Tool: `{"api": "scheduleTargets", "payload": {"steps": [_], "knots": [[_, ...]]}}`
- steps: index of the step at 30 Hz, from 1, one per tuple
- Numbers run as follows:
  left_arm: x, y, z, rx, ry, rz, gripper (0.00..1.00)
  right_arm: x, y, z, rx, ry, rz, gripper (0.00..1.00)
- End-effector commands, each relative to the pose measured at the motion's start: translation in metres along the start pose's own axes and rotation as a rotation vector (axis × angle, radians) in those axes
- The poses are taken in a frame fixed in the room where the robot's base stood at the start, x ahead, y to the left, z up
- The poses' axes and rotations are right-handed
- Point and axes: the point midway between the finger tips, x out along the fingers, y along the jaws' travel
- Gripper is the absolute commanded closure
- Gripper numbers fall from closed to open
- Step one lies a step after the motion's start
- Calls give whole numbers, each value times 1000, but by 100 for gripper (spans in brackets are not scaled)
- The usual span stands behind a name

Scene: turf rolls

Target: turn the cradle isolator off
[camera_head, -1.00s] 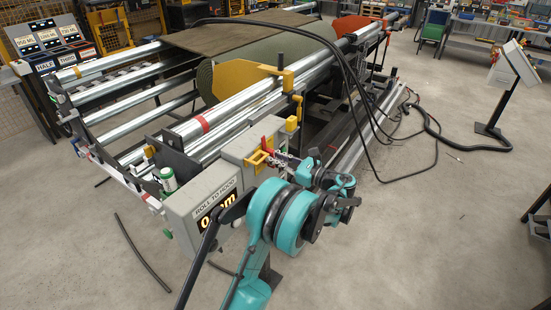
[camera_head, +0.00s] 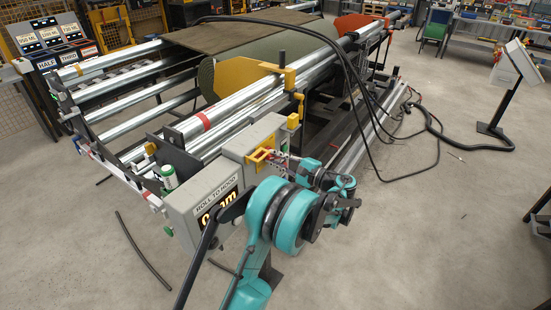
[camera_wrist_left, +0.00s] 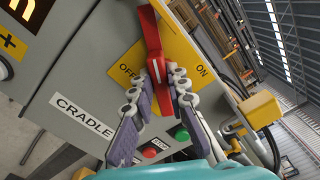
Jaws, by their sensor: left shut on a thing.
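The cradle isolator is a red lever (camera_wrist_left: 151,38) on a yellow plate (camera_wrist_left: 186,52) marked OFF and ON, on a grey box labelled CRADLE (camera_wrist_left: 82,116) in the left wrist view. My left gripper (camera_wrist_left: 160,77) is shut on the lever's near end, between the OFF and ON marks and closer to OFF. The fingers hide part of the lever. In the head view the yellow plate (camera_head: 260,160) shows on the grey box (camera_head: 252,136), with my left gripper (camera_head: 277,158) against it; the red lever is not discernible there. My right gripper is not in view.
A red button (camera_wrist_left: 148,140) and a green button (camera_wrist_left: 182,134) sit close by the gripper. Black cables (camera_head: 352,85) hang over the roller frame.

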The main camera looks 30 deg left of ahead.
Motion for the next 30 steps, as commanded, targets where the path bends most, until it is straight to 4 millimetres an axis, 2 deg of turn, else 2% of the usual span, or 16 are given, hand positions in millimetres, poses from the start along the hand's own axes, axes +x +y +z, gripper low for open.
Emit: {"api": "scheduleTargets", "payload": {"steps": [15,30], "knots": [[0,5,-1,-402,0,1,100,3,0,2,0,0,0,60],[0,7,-2,-523,0,2,100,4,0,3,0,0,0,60]]}}
